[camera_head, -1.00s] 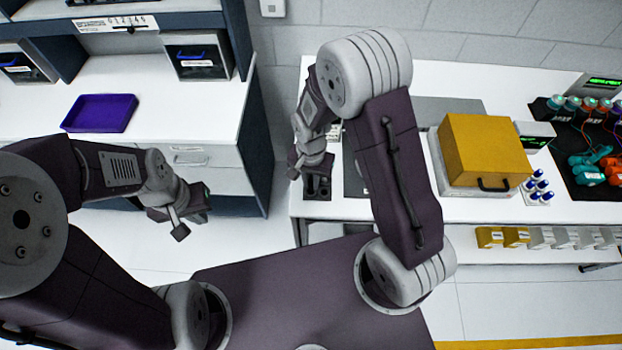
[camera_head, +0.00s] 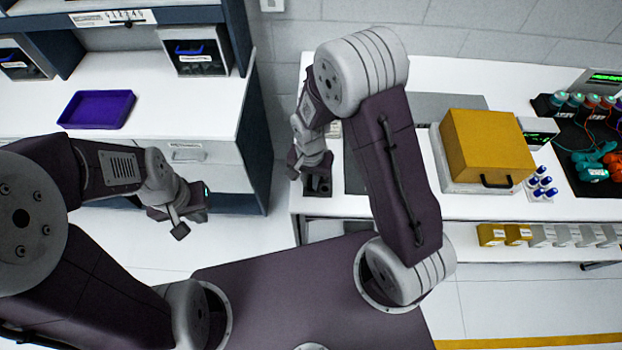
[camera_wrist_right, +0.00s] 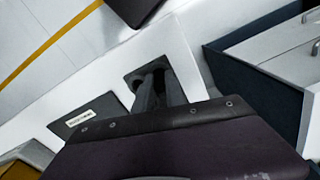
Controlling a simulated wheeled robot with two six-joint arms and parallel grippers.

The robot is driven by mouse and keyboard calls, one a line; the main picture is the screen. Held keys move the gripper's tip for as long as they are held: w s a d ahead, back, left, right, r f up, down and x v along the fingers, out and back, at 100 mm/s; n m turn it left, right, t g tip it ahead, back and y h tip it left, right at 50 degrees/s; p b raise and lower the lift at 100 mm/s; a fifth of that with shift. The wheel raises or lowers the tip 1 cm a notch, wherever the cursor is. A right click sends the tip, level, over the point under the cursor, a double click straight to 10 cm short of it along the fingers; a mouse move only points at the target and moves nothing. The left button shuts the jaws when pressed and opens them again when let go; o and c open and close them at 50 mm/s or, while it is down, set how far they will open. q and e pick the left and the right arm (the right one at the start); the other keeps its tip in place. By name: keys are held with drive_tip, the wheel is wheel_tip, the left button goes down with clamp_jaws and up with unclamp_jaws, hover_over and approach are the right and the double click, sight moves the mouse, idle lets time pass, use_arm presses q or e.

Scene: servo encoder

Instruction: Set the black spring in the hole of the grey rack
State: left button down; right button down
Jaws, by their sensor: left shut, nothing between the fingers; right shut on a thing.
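The grey rack (camera_head: 318,191) is a small dark plate with round holes at the left front of the right-hand table. It also shows in the right wrist view (camera_wrist_right: 131,77), partly covered by my gripper. My right gripper (camera_head: 297,174) is over the rack's left part. In the right wrist view its fingers (camera_wrist_right: 160,92) point down at the rack and are shut on the black spring. The spring itself cannot be made out between them, so its fit to a hole is hidden. My left gripper (camera_head: 181,233) is shut and empty, over the floor in front of the left bench.
A yellow box (camera_head: 487,150) on a pale base, blue-capped vials (camera_head: 541,183) and a black mat with teal parts (camera_head: 590,166) stand further right. A purple tray (camera_head: 97,109) lies on the left bench. Small bins (camera_head: 550,236) line the lower shelf.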

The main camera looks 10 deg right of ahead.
drive_tip(key=shift+f, duration=0.2)
drive_tip(key=shift+f, duration=0.2)
idle(0.3)
drive_tip(key=c, duration=1.3)
unclamp_jaws()
wheel_tip(320, 180, up, 6)
drive_tip(key=p, duration=0.5)
drive_tip(key=shift+r+p, duration=0.15)
drive_tip(key=shift+p, duration=0.15)
